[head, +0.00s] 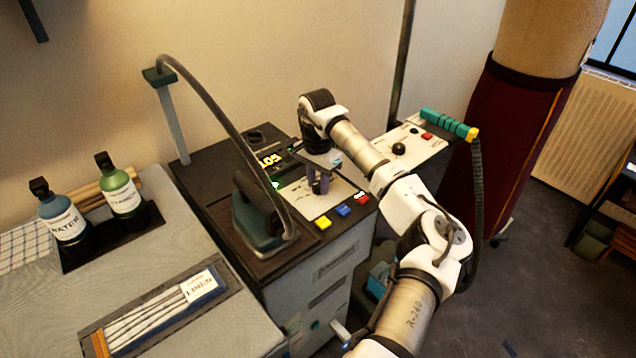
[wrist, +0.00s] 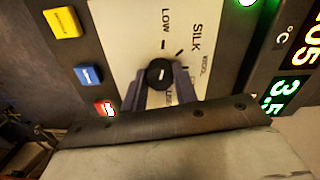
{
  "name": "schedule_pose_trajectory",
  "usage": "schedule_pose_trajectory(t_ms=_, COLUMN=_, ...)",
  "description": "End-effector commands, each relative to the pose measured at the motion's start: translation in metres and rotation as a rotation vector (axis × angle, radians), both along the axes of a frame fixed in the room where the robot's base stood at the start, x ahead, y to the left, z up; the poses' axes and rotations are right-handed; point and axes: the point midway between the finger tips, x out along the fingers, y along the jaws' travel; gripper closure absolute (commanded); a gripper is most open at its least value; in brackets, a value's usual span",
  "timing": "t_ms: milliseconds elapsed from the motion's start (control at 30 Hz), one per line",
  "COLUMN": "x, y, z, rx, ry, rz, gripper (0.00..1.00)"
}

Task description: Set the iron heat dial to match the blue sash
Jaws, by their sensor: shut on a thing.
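The iron heat dial (wrist: 160,74) is a black round knob with a white mark, on a pale panel lettered LOW, SILK and WOOL; further lettering is partly hidden. The mark points roughly toward the LOW side in the wrist view. My gripper (wrist: 160,84) is shut on the dial, one finger on each side. In the head view my gripper (head: 321,184) reaches down to the panel and mostly hides the dial. The iron (head: 256,208) stands on the dark station to the left. I cannot make out a blue sash in either view.
A display (wrist: 296,55) reads 105 °C, with 3.5 in green below. Yellow (wrist: 62,22), blue (wrist: 88,75) and red (wrist: 105,108) buttons sit beside the dial panel. The iron's hose (head: 215,110) arches nearby. Bottles (head: 120,185) stand left; a maroon-skirted dress form (head: 515,150) stands right.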

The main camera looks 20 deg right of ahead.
Motion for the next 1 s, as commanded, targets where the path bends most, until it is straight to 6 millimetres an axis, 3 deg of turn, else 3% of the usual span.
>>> schedule_pose_trajectory(t_ms=1000, x=0.0005, y=-0.0022, z=-0.0001, rx=-0.004, ry=-0.005, rz=-0.949, gripper=0.94)
